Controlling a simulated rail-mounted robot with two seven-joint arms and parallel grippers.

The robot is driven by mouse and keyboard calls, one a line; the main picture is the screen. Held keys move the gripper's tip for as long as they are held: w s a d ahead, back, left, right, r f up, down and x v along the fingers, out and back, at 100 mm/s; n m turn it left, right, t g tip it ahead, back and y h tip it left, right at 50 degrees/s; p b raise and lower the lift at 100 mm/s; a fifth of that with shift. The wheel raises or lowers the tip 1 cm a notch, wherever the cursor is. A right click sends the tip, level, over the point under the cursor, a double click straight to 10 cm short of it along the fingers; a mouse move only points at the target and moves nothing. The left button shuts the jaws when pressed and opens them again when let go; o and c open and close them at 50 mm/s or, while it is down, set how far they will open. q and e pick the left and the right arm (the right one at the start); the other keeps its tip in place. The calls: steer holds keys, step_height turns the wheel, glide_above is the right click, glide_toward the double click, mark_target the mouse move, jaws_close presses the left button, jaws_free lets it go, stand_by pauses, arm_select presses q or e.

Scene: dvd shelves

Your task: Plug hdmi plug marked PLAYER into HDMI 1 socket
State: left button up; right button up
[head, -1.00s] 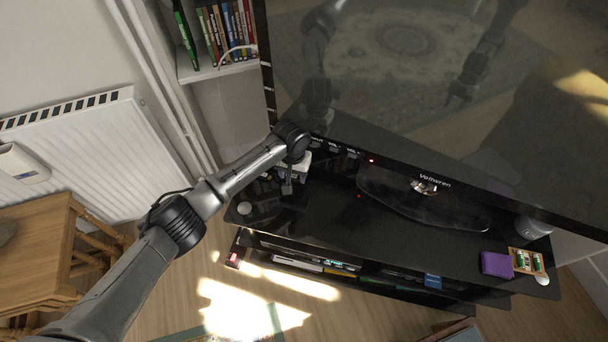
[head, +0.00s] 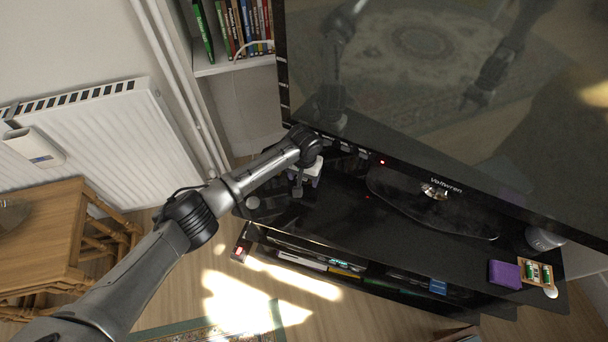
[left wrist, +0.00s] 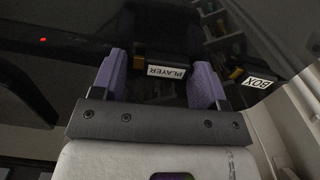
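A black plug labelled PLAYER (left wrist: 165,70) shows in the left wrist view, its label upside down and a yellow-orange part at its left. My left gripper (left wrist: 160,80) has purple-tipped fingers spread on either side of this plug; whether they touch it I cannot tell. In the head view the left gripper (head: 298,186) points down at the left end of the black TV stand, and the plug cannot be made out. The TV (head: 430,110) has small pale labels along its left edge (head: 284,88); I cannot read them or pick out HDMI 1. My right gripper is not seen directly.
A second plug labelled BOX (left wrist: 257,82) lies right of the PLAYER plug. The TV stand (head: 330,225) also holds a purple box (head: 504,274), batteries (head: 539,273) and a grey cylinder (head: 544,238). A shelf with cases (head: 240,25) and a radiator (head: 100,130) are at the left.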

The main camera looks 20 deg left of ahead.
arm_select(q)
steer(key=shift+o, duration=1)
steer(key=shift+f+b, duration=0.1)
steer(key=shift+b, duration=0.4)
step_height(320, 180, up, 14)
steer(key=p, duration=0.5)
steer(key=shift+s+a, duration=0.2)
